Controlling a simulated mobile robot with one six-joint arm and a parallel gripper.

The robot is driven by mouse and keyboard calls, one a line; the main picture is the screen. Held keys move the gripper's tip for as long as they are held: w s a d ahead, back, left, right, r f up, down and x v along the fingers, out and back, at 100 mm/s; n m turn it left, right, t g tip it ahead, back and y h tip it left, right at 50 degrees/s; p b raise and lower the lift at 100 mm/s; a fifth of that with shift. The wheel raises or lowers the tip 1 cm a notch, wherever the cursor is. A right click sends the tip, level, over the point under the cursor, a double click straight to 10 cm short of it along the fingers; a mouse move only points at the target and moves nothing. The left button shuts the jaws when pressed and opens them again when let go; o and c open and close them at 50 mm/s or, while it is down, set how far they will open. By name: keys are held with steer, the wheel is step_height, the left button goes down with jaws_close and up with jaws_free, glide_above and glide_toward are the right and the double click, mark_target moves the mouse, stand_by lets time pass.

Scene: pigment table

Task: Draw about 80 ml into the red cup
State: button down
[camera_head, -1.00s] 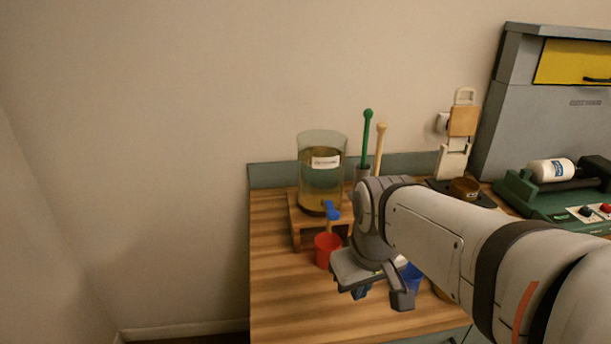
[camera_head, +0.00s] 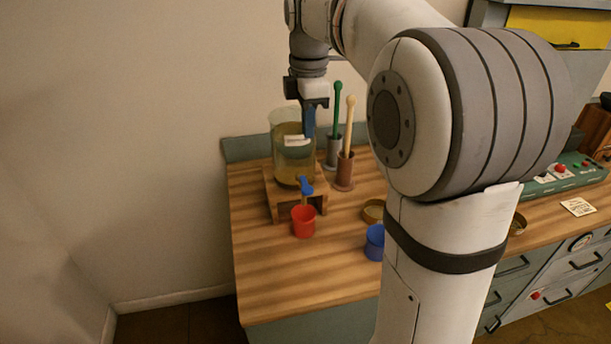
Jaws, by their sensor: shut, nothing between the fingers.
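The red cup (camera_head: 303,222) stands upright on the wooden table, just in front of the small wooden stand (camera_head: 283,212). A glass jar (camera_head: 292,163) of yellowish liquid with a white label sits on the stand. A blue tap (camera_head: 306,187) at the jar's lower front is above the red cup. The inside of the cup is too small to read. My gripper (camera_head: 309,130) points down, shut and empty, above the tap and in front of the jar's upper right side in the picture. It is well above the red cup.
A blue cup (camera_head: 375,243) stands right of the red cup, beside my arm. A shallow brass dish (camera_head: 373,211) is behind it. Green (camera_head: 338,110) and cream (camera_head: 348,125) pestle-like tools stand in holders right of the jar. The table's front left is clear.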

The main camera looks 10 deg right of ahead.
mark_target(309, 191)
step_height(309, 191, down, 14)
steer(key=shift+p, duration=0.55)
steer(key=f+t+b, duration=0.1)
steer(key=b, duration=0.2)
steer(key=shift+s+f, duration=0.2)
steer(key=t+b, duration=0.1)
steer(key=b, duration=0.2)
steer(key=f+t+b, duration=0.1)
steer(key=t+b, duration=0.1)
steer(key=b, duration=0.2)
steer(key=shift+s+f, duration=0.25)
steer(key=shift+s, duration=0.1)
steer(key=shift+r, duration=0.2)
stand_by(2.8)
